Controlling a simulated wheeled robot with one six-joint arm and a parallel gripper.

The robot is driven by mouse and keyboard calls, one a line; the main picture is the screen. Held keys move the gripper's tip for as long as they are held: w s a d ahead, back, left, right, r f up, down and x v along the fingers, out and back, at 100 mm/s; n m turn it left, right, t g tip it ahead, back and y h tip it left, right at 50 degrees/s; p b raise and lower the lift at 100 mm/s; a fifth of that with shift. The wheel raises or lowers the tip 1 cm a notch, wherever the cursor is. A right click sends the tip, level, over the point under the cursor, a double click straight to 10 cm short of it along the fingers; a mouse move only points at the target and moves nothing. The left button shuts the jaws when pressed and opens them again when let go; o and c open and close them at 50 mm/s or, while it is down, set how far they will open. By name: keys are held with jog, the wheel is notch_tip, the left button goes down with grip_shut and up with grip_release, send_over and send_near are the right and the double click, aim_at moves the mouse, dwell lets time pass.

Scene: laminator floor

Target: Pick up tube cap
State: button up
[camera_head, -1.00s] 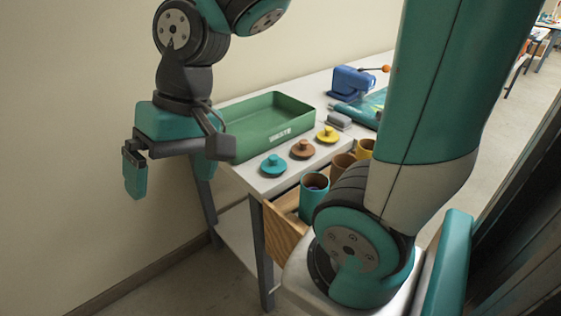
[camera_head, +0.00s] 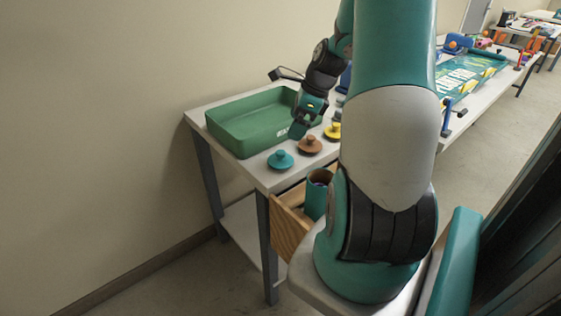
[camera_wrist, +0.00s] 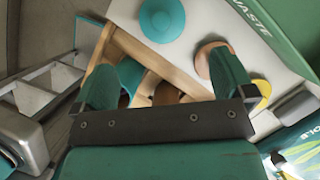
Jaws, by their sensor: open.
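Three round caps with knobs lie in a row on the white table: a teal cap (camera_head: 281,160), a brown cap (camera_head: 309,145) and a yellow cap (camera_head: 333,131). My gripper (camera_head: 304,118) is open and empty, pointing down above the table behind the brown cap and beside the green tray. In the wrist view, the teal cap (camera_wrist: 162,18) lies beyond the fingertips. The brown cap (camera_wrist: 204,62) is partly hidden by the right finger, and the yellow cap (camera_wrist: 262,93) shows to its right. I see no contact with any cap.
The green waste tray (camera_head: 222,133) stands on the table behind the caps. An open wooden drawer (camera_head: 291,223) juts out in front, holding a teal tube (camera_head: 317,193) and a brown tube (camera_wrist: 166,93). Another table with a printed sheet (camera_head: 468,78) stands at right.

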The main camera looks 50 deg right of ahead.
aim_at(281, 151)
jog(key=x, duration=1.1)
jog(key=shift+f+p, duration=0.3)
jog(key=shift+f, duration=0.05)
jog(key=shift+c, duration=0.2)
jog(key=c, duration=0.8)
